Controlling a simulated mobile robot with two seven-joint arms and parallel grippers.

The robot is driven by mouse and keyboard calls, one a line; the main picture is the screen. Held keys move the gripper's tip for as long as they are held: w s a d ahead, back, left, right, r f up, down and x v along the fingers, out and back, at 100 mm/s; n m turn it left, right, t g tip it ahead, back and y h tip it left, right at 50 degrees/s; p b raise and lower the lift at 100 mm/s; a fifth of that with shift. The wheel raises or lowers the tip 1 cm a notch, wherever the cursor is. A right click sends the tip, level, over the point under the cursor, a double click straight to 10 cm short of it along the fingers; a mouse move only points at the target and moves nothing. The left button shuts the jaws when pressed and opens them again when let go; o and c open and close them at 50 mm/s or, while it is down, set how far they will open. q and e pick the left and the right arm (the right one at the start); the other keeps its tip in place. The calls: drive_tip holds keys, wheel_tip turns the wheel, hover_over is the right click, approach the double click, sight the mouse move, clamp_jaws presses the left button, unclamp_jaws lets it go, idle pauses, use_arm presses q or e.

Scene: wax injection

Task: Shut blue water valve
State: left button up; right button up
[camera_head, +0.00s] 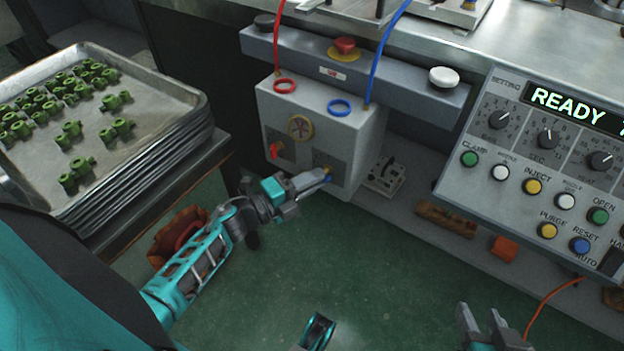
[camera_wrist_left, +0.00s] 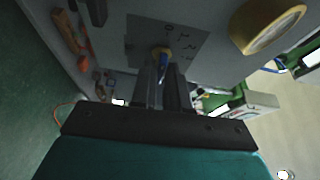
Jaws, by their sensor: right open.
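The blue water valve (camera_head: 328,171) is on the lower right of the front of a white box (camera_head: 318,112). It has a small blue handle and a yellowish base. My left gripper (camera_head: 325,176) is at the valve, its fingers close together and hiding part of the handle. In the left wrist view the blue handle (camera_wrist_left: 163,66) shows between the fingertips, in front of a dark marked plate (camera_wrist_left: 185,45). My right gripper (camera_head: 483,322) is open and empty at the bottom right of the head view, low above the green floor.
A red valve (camera_head: 274,150) and a round yellow-rimmed gauge (camera_head: 300,127) are left of the blue valve. A control panel (camera_head: 545,150) reads READY at the right. A tray (camera_head: 150,150) of green parts is at the left. Open floor lies below.

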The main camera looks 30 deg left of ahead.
use_arm(q)
drive_tip(key=o, duration=0.3)
drive_tip(key=shift+o, duration=0.2)
drive_tip(key=p+v, duration=0.1)
drive_tip(key=v, duration=1.2)
drive_tip(key=shift+p, duration=0.4)
use_arm(e)
drive_tip(key=shift+s+d+r, duration=0.15)
drive_tip(key=shift+d+r, duration=0.1)
drive_tip(key=shift+r, duration=0.05)
use_arm(q)
drive_tip(key=w+d+r+n+y, duration=0.2)
drive_tip(key=w+d+n+y, duration=0.3)
drive_tip(key=n, duration=0.6)
drive_tip(key=s+d+n+g, duration=0.5)
drive_tip(key=s+d+n, duration=0.1)
drive_tip(key=d+n, duration=0.35)
wheel_tip(320, 180, up, 12)
drive_tip(key=s+a+y+p, duration=0.1)
drive_tip(key=s+a+p, duration=0.1)
drive_tip(key=p, duration=1.6)
drive_tip(key=shift+a, duration=0.3)
use_arm(e)
drive_tip(key=s+d+r+h, duration=0.1)
drive_tip(key=d+r, duration=0.2)
drive_tip(key=r, duration=0.9)
drive_tip(key=shift+s+d+r, duration=0.25)
drive_tip(key=shift+s+r, duration=0.1)
drive_tip(key=shift+s, duration=0.05)
